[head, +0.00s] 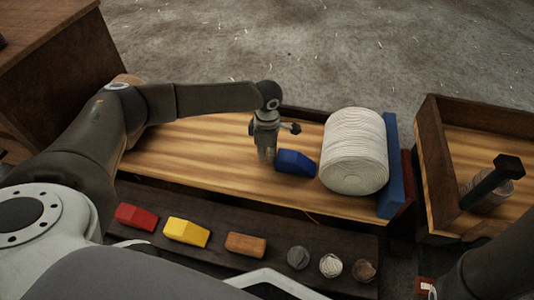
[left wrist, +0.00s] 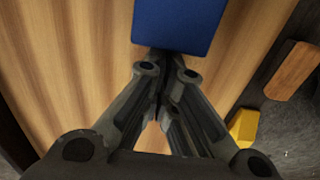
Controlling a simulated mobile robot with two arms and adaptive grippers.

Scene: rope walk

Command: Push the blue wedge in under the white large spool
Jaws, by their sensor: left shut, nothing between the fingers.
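The white large spool (head: 353,152) lies on its side on the wooden board, near the right end. The blue wedge (head: 295,163) lies on the board just left of the spool, its low end towards the spool. I cannot tell whether they touch. My left gripper (head: 267,156) is shut and empty, pointing down at the wedge's left, tall end. In the left wrist view the wedge (left wrist: 180,22) is right in front of the closed fingertips (left wrist: 160,72).
A blue block (head: 391,165) stands upright right of the spool. On the dark front shelf (head: 215,262) lie a red wedge (head: 136,216), a yellow wedge (head: 186,232), an orange-brown block (head: 246,244) and several small balls. A wooden box (head: 440,190) with a dark-handled tool stands at right.

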